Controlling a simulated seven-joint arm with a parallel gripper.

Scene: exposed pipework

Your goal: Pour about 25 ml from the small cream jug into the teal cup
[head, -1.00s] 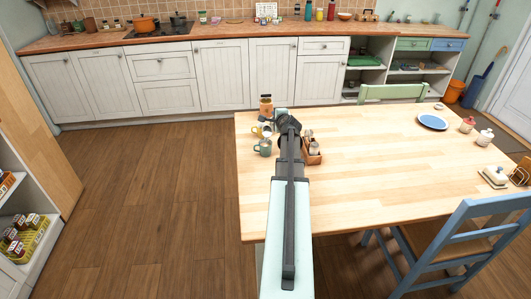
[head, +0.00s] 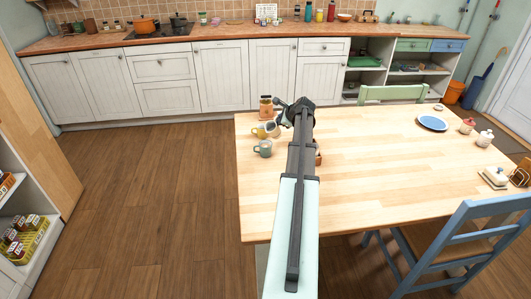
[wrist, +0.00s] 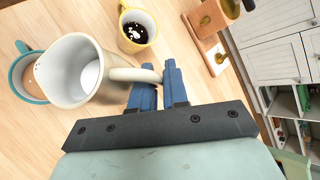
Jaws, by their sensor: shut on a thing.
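My gripper (wrist: 160,88) is shut on the handle of the small cream jug (wrist: 88,100), with blue fingertips on either side of it. The jug looks tilted, its mouth leaning left towards the teal cup (wrist: 20,85). Its lip overlaps the teal cup's right side in the wrist view. Brownish liquid shows in the cup; I see no clear stream. The jug's inside looks pale, and its liquid level cannot be told. In the head view the jug (head: 273,129) is just above and right of the teal cup (head: 264,149), which stands upright near the table's left edge.
A yellow cup (wrist: 137,30) with dark contents and white flecks stands close to the jug. A jar with an orange-brown body (head: 266,108) stands behind. A wooden caddy (head: 318,158) is mostly hidden by my arm. The table's middle (head: 380,170) is clear.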

